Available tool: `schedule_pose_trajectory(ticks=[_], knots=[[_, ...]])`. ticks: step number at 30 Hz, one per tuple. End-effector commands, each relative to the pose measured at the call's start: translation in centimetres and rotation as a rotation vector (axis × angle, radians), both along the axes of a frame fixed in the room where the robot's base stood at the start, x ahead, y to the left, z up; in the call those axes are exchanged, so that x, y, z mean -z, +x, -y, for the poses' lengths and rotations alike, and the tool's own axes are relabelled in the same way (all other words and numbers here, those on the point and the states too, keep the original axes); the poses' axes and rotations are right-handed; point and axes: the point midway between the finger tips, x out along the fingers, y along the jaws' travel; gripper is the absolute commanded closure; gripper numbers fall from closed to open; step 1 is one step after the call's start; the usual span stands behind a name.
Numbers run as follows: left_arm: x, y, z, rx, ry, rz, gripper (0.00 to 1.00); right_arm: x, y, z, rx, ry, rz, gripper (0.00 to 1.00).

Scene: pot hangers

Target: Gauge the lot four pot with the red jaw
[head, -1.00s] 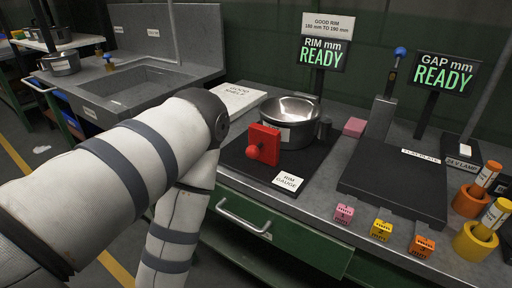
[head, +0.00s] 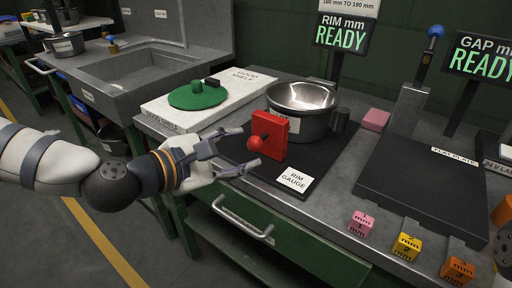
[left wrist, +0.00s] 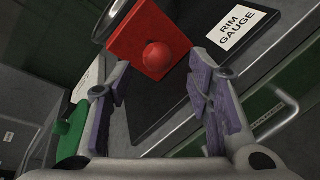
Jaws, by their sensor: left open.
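The steel pot (head: 302,122) stands upright on the black rim gauge plate (head: 328,158). The red jaw (head: 279,138) is an upright red block at the pot's front left side, with a red ball knob (head: 255,143) facing my left gripper. My left gripper (head: 246,147) is open and empty, its fingertips close to the knob, one on either side of it. In the left wrist view the knob (left wrist: 158,57) shows between and just beyond the fingers, on the red jaw (left wrist: 147,36). Whether a finger touches it cannot be told. The pot's lot marking is not readable.
The rim display (head: 341,36) reads READY, as does the gap display (head: 481,60). A green lid (head: 198,97) lies on the white good shelf (head: 246,88). The dark flat plate (head: 420,180) is at right, with pink, yellow and orange blocks (head: 407,246) along the front edge.

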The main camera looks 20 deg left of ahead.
Motion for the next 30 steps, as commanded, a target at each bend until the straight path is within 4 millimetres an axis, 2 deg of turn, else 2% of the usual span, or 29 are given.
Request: schedule_pose_trajectory(ticks=[1, 6, 10, 17, 23, 27, 30], knots=[[0.9, 1.0, 0.6, 0.004, 0.004, -0.007, 0.54, 0.5, -0.5, 0.0, 0.0, 0.0, -0.016, 0.6], [1.2, 3.5, 1.8, 0.002, 0.003, 0.001, 0.54, 1.0, -0.8, 0.0, -0.001, 0.0, -0.028, 0.6], [1.2, 4.2, 2.2, 0.001, 0.001, 0.003, 0.54, 1.0, -0.9, 0.0, -0.001, 0.0, -0.03, 0.6], [1.0, 4.3, 2.2, 0.001, 0.0, 0.005, 0.54, 1.0, -0.8, 0.0, -0.001, 0.0, -0.029, 0.6], [1.1, 4.3, 2.2, 0.0, 0.001, 0.005, 0.97, 1.0, -0.8, 0.0, -0.002, 0.0, -0.029, 0.6], [1.1, 4.4, 2.2, 0.001, 0.001, 0.004, 0.97, 1.0, -0.9, 0.0, -0.002, 0.0, -0.03, 0.6], [1.5, 5.7, 2.6, -0.001, 0.005, 0.002, 0.97, 1.5, -1.3, 0.0, -0.002, 0.0, -0.044, 0.6]])
